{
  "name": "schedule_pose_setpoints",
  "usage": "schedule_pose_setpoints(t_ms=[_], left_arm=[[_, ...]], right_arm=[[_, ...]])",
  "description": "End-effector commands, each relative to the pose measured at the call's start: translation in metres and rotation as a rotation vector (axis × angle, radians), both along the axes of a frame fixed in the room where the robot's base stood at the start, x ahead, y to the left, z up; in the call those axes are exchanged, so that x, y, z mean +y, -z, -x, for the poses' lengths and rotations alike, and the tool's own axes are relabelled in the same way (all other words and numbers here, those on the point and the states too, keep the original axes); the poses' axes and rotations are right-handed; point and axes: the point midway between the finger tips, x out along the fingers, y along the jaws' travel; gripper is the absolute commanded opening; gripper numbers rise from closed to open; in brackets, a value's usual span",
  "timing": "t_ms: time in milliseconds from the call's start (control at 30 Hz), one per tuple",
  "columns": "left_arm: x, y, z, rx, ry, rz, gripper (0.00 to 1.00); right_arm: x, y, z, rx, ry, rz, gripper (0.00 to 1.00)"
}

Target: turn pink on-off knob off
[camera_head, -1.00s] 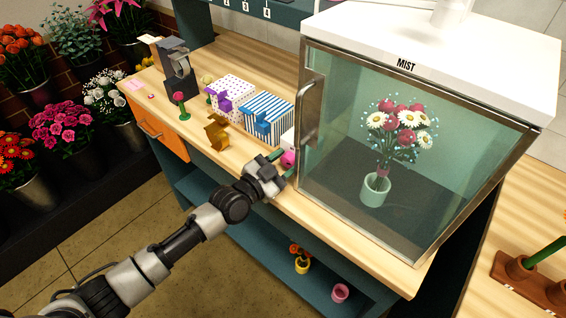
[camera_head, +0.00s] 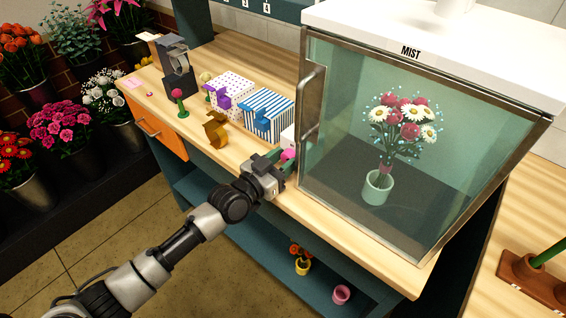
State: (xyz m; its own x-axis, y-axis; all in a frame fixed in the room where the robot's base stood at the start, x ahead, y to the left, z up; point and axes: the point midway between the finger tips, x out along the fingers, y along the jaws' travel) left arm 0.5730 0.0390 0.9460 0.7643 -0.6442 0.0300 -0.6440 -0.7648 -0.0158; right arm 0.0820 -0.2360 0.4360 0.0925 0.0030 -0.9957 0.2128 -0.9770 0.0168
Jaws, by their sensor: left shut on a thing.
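The pink knob (camera_head: 288,155) sits on the front of a small white box (camera_head: 289,134) just left of the glass mist cabinet. My left gripper (camera_head: 281,158) is at the knob, shut on it, with its fingers around the knob; part of the knob shows between them. The knob's exact turn angle is too small to read. Inside the mist cabinet (camera_head: 412,54), a bouquet (camera_head: 402,120) stands in a pale green pot (camera_head: 377,187), with light blue droplets around the flowers. My right gripper is not in view.
The cabinet's metal handle (camera_head: 311,104) is close to the right of my gripper. A blue-striped box (camera_head: 268,116), a dotted box (camera_head: 231,93) and a brown ornament (camera_head: 216,130) stand to the left on the wooden counter (camera_head: 237,150). Small pots sit on the shelf below.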

Motion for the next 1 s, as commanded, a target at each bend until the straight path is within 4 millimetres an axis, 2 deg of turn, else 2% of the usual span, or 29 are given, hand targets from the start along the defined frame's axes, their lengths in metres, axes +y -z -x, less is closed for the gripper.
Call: schedule_pose_setpoints(t_ms=[400, 933, 967, 1000], left_arm=[[0.0001, 0.0010, 0.0001, 0.118, 0.000, 0.160, 0.15], [0.0004, 0.0007, -0.0001, 0.133, 0.000, 0.181, 0.15], [0.0004, 0.0007, -0.0001, 0.133, 0.000, 0.181, 0.42], [0.0004, 0.0007, -0.0001, 0.133, 0.000, 0.181, 0.48]], right_arm=[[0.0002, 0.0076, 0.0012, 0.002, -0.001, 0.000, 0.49], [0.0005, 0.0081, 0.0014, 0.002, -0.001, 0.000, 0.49], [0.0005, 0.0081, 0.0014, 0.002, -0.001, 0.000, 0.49], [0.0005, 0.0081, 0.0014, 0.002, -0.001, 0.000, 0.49]])
